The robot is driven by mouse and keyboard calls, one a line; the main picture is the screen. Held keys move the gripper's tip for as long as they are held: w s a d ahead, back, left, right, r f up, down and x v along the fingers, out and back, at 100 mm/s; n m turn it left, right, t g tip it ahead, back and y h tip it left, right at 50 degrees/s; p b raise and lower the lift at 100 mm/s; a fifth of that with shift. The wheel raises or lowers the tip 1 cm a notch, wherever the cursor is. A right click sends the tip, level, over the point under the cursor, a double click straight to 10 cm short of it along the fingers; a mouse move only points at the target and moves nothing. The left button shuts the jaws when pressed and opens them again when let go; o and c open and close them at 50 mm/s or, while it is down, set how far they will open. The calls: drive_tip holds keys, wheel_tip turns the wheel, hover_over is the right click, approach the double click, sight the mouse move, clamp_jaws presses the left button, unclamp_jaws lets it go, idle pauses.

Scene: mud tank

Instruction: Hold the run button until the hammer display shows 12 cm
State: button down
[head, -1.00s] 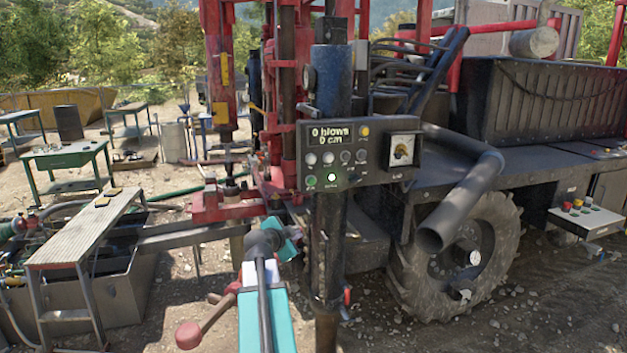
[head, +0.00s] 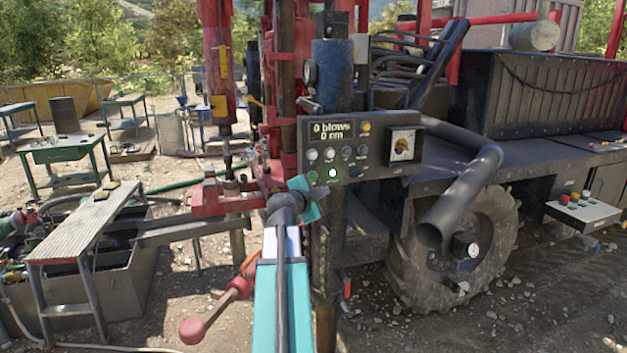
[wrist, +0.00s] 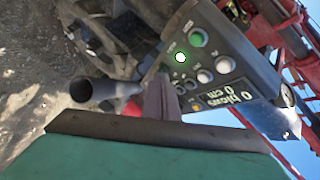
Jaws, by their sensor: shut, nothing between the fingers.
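The hammer display (head: 331,131) on the dark control panel (head: 375,133) reads "0 blows" and "0 cm". It also shows, rotated, in the wrist view (wrist: 233,96). In the panel's bottom row are a green button (head: 312,177) and a lit white button with a greenish rim (head: 332,173); the wrist view shows the green one (wrist: 198,38) and the lit one (wrist: 180,57). Their labels are too small to tell which is the run button. My gripper (head: 312,190) is just below the panel's lower left corner. Its shut fingers (wrist: 162,100) appear apart from the buttons.
A wide dark pipe (head: 462,195) juts out right of the panel, above a large tyre (head: 465,245). A red rig frame (head: 225,195) stands close on the left. A grey box with coloured buttons (head: 582,210) is at far right. A plank bench (head: 85,225) stands at left.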

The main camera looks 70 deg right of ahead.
sight(312, 179)
drive_tip(key=shift+w+d, duration=1.4)
drive_tip(key=shift+d, duration=0.3)
drive_tip(key=shift+w+d, duration=1.35)
drive_tip(key=shift+d, duration=0.3)
drive_tip(key=shift+w+d+f+b, duration=0.1)
drive_tip(key=shift+w+d+b, duration=0.1)
drive_tip(key=shift+b, duration=0.45)
drive_tip(key=shift+w+d+b, duration=0.5)
drive_tip(key=shift+d+b, duration=0.1)
drive_tip(key=shift+b, duration=0.55)
idle(2.9)
